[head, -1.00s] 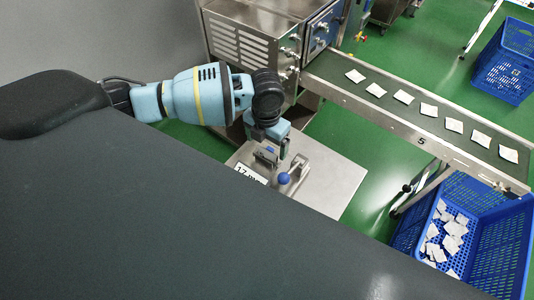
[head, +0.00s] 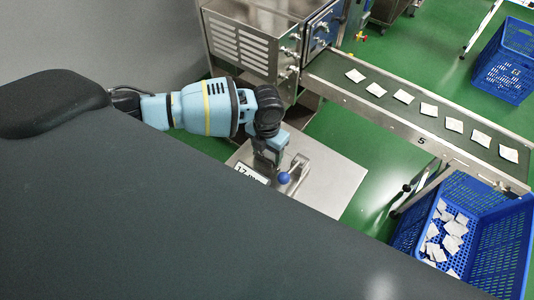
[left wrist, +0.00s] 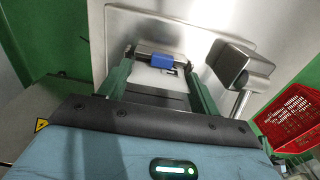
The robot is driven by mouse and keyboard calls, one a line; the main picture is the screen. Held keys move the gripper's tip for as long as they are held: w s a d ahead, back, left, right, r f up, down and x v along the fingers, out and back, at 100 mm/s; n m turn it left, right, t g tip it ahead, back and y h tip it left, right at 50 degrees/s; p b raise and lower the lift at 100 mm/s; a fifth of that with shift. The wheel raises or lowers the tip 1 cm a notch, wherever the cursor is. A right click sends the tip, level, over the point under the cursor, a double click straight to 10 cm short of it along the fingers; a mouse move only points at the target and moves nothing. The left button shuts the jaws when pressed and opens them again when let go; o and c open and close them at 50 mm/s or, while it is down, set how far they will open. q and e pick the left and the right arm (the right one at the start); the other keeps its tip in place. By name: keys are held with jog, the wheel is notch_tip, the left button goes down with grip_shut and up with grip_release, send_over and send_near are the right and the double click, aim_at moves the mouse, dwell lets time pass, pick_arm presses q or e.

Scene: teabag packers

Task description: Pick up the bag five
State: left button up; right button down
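Several white bags lie in a row on the conveyor belt in the head view, such as this bag (head: 429,109); I cannot tell which one is bag five. More white bags (head: 452,228) lie in a blue crate (head: 503,240). My left gripper (head: 268,163) is over the steel weighing platform (head: 330,178), well left of the belt. In the left wrist view the left gripper (left wrist: 160,62) is open, its two fingers apart. Between them show a small blue part (left wrist: 162,61) and a pale surface; I see no clear bag there. My right gripper is out of view.
The dark conveyor (head: 385,108) runs from a steel machine (head: 262,40) to the right. A second blue crate (head: 505,62) stands at upper right. A red crate (left wrist: 292,118) shows in the wrist view.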

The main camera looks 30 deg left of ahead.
pick_arm(q)
jog(key=c, duration=0.5)
notch_tip(320, 180, up, 10)
jog(key=shift+r, duration=0.1)
